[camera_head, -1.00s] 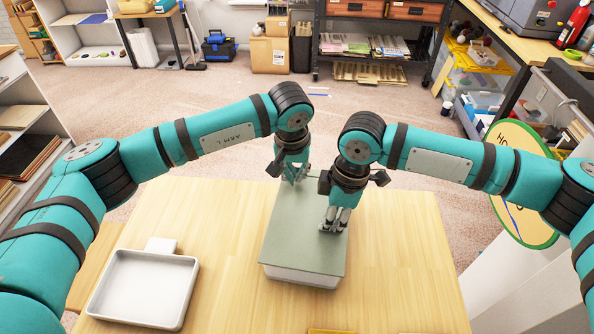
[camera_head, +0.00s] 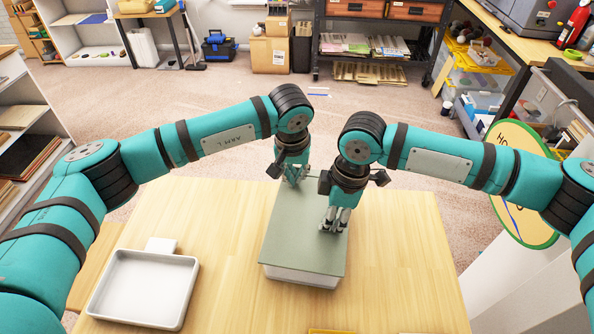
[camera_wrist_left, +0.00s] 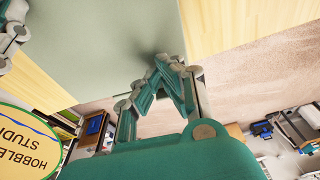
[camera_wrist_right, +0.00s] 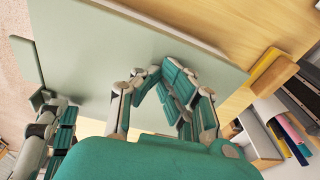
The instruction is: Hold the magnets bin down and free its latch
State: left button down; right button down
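The magnets bin is a low, pale box (camera_head: 300,276) on the wooden table, with a flat grey-green lid (camera_head: 288,243) on top. The lid also shows in the left wrist view (camera_wrist_left: 105,45) and the right wrist view (camera_wrist_right: 85,50). My left gripper (camera_head: 294,180) is at the lid's far edge, fingertips drawn together. A small grey-green tab (camera_wrist_right: 39,98) juts from that edge near its fingers; I cannot tell whether they touch it. My right gripper (camera_head: 333,226) points down at the lid's right part, fingertips together, at or just above the surface. The bin's far side is hidden.
A white, empty tray (camera_head: 145,290) lies at the table's left. The table (camera_head: 400,260) is clear right of the bin. A yellow item (camera_head: 330,331) shows at the near edge. A round sign (camera_head: 520,185) stands off the table's right side.

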aim_at(297, 168)
pick_arm(q)
jog(key=shift+w, duration=0.1)
pick_arm(e)
jog(key=shift+s+f, duration=0.1)
jog(key=shift+f, duration=0.05)
dwell(0.3)
pick_arm(q)
jog(key=shift+w+d, duration=0.1)
jog(key=shift+w, duration=0.6)
jog(key=shift+w+f, duration=0.9)
jog(key=shift+w, duration=0.1)
pick_arm(e)
jog(key=shift+s+a, duration=0.1)
jog(key=shift+s, duration=0.05)
pick_arm(q)
jog(key=shift+w+d, duration=0.15)
jog(key=shift+w, duration=0.2)
